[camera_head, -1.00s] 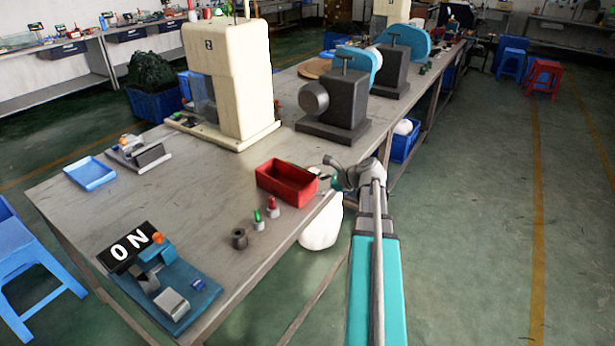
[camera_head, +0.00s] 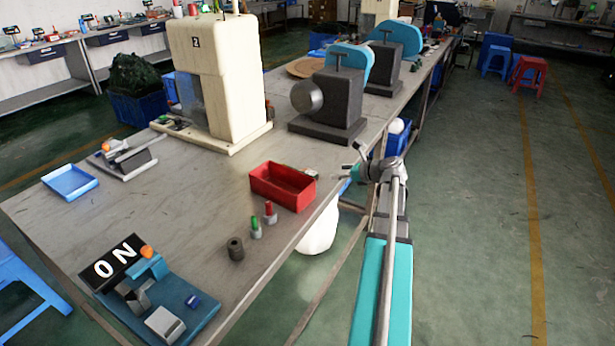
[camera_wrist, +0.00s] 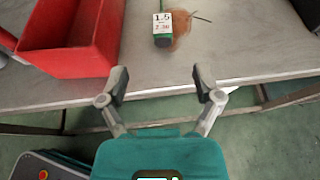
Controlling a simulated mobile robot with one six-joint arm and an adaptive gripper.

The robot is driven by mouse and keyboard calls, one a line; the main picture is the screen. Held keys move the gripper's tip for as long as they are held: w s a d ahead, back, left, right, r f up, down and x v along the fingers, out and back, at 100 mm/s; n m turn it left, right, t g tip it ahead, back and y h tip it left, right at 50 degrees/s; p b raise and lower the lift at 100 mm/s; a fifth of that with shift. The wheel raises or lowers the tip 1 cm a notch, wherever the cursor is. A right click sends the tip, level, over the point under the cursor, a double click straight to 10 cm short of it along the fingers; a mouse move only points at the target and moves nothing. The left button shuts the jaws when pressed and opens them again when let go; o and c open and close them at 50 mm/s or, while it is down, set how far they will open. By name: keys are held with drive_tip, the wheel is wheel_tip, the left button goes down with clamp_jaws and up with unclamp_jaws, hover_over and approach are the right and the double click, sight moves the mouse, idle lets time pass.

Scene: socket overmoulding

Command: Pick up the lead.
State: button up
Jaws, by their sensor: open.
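A small green piece with a white tag reading 1.5 (camera_wrist: 163,27) lies on the table in the wrist view, with a brownish tangle and thin dark strands beside it. It may be the lead; I cannot tell for sure. In the head view, a small pale item (camera_head: 312,171) shows behind the red bin, too small to make out. My gripper (camera_wrist: 158,85) is open and empty, its fingers over the table's edge, apart from the tagged piece. In the head view my gripper (camera_head: 354,170) is small, just off the table's right edge.
A red bin (camera_head: 283,187) stands near the table's edge; it also shows in the wrist view (camera_wrist: 70,65). A green part (camera_head: 255,228), a red part (camera_head: 270,212) and a dark cylinder (camera_head: 235,249) stand nearby. A dark machine (camera_head: 340,105) is behind.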

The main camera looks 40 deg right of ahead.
sight(313, 173)
drive_tip(key=b+x, duration=0.3)
drive_tip(key=x, duration=0.4)
drive_tip(key=shift+w+f, duration=0.1)
drive_tip(key=shift+f, duration=0.1)
drive_tip(key=shift+w+a+f, duration=0.15)
drive_tip(key=shift+w, duration=0.4)
drive_tip(key=shift+d+f+b+x, duration=0.15)
drive_tip(key=shift+b+x, duration=0.45)
drive_tip(key=shift+x, duration=0.4)
drive_tip(key=shift+d+f+b+x, duration=0.1)
drive_tip(key=shift+b+x, duration=0.45)
drive_tip(key=shift+x, duration=0.4)
drive_tip(key=shift+w+a+f, duration=0.15)
drive_tip(key=shift+w+a, duration=0.05)
drive_tip(key=shift+w, duration=0.35)
